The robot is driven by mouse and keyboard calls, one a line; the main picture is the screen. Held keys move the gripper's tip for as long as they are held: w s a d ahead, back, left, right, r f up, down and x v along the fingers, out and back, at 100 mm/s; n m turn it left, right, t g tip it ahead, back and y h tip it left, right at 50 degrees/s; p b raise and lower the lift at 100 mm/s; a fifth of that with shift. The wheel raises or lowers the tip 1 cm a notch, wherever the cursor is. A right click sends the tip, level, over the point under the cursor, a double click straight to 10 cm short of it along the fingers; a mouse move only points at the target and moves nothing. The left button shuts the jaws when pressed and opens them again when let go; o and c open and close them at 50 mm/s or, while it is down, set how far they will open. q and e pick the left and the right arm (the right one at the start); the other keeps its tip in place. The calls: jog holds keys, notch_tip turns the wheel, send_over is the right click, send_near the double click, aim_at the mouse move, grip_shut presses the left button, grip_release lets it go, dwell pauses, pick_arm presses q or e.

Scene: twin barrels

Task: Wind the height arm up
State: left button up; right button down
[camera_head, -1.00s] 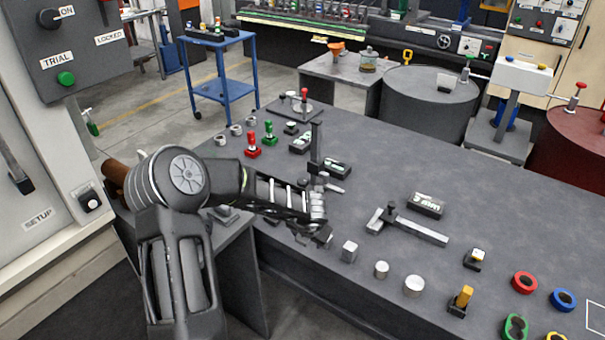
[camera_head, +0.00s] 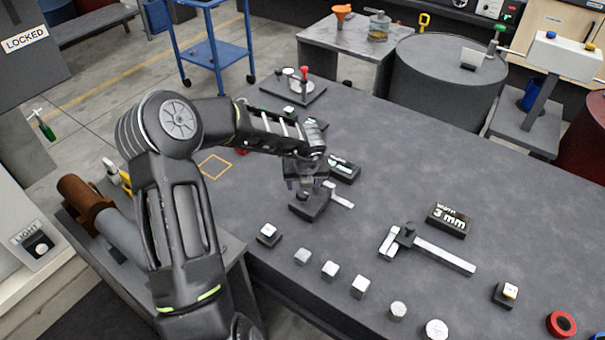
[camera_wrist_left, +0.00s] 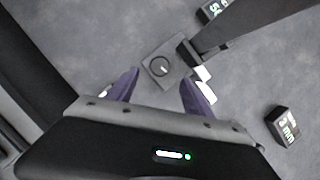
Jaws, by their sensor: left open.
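The height gauge (camera_head: 310,207) stands on the grey bench, with a dark block base and a pale arm (camera_head: 342,197) sticking out to the right. My left gripper (camera_head: 304,186) is over it, pointing down, and hides most of its upright post. In the left wrist view the gauge's square dark base with a round knob (camera_wrist_left: 160,67) lies between the tips of my open left gripper (camera_wrist_left: 159,78). I cannot tell whether the fingers touch the knob. The dark post (camera_wrist_left: 240,28) and pale arm (camera_wrist_left: 205,82) show to its right. My right gripper is out of view.
A label block (camera_head: 344,168) is close behind the gauge. A caliper (camera_head: 430,248) and a "3 mm" block (camera_head: 448,220) lie to the right. Several small metal blocks (camera_head: 331,270) line the front edge. The bench between gauge and caliper is clear.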

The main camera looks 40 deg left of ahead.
aim_at(303, 193)
pick_arm(q)
jog(key=shift+p+x, duration=0.4)
jog(key=shift+x, duration=3.25)
grip_shut()
